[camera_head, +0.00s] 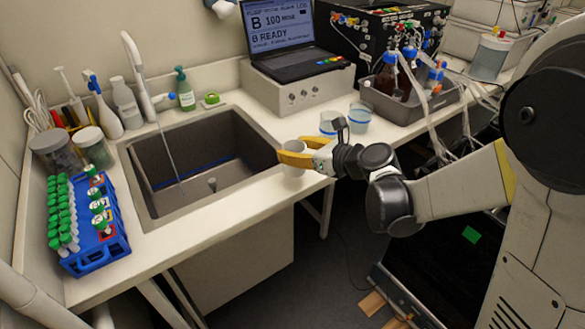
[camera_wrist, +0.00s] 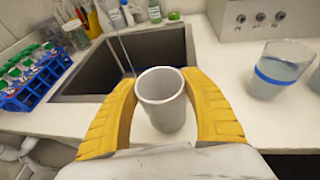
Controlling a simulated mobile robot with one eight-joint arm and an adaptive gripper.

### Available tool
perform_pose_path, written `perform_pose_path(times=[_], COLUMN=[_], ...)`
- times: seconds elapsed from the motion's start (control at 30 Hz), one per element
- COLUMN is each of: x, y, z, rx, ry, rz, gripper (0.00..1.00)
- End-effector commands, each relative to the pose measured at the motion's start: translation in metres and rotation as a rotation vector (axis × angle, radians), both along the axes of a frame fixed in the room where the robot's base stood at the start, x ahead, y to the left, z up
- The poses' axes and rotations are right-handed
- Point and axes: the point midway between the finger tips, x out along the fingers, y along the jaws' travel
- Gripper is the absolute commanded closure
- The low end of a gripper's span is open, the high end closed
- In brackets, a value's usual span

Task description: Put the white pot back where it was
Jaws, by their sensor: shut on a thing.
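The white pot (camera_wrist: 161,106) is an open-topped, empty-looking cup held between the yellow fingers of my gripper (camera_wrist: 162,112) in the wrist view. In the head view the pot (camera_head: 293,171) shows just below the yellow fingers of my gripper (camera_head: 292,157). It is upright, over the strip of counter (camera_head: 262,191) at the right front of the sink. I cannot tell whether its base touches the counter.
The sink (camera_head: 150,200) lies left of my gripper. Two clear beakers with blue bands, one (camera_head: 360,120) at the right, stand close by on the counter. A blue rack (camera_head: 92,257) of green-capped tubes stands at the far left. A laptop (camera_head: 290,68) sits on a box behind.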

Motion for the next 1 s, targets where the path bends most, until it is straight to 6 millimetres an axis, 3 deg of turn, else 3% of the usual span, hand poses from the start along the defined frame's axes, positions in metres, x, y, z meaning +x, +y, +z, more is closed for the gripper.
perform_pose_path(times=[0.17, 0.4, 0.8, 0.83, 0.87, 0.9, 1.0], x=[0.005, 0.005, 0.004, 0.004, 0.004, 0.004, 0.004], y=[0.008, 0.007, 0.007, 0.007, 0.007, 0.007, 0.007], z=[-0.009, -0.045, -0.049, -0.048, -0.048, -0.048, -0.047], rx=[-0.001, -0.001, 0.0, 0.0, 0.0, 0.0, 0.0], ry=[0.0, -0.001, 0.0, 0.0, 0.0, 0.0, 0.0], rz=[0.0, 0.0, 0.0, 0.0, 0.0, 0.0, 0.0], gripper=[0.68, 0.68, 0.68, 0.38, 0.29, 0.24, 0.24])
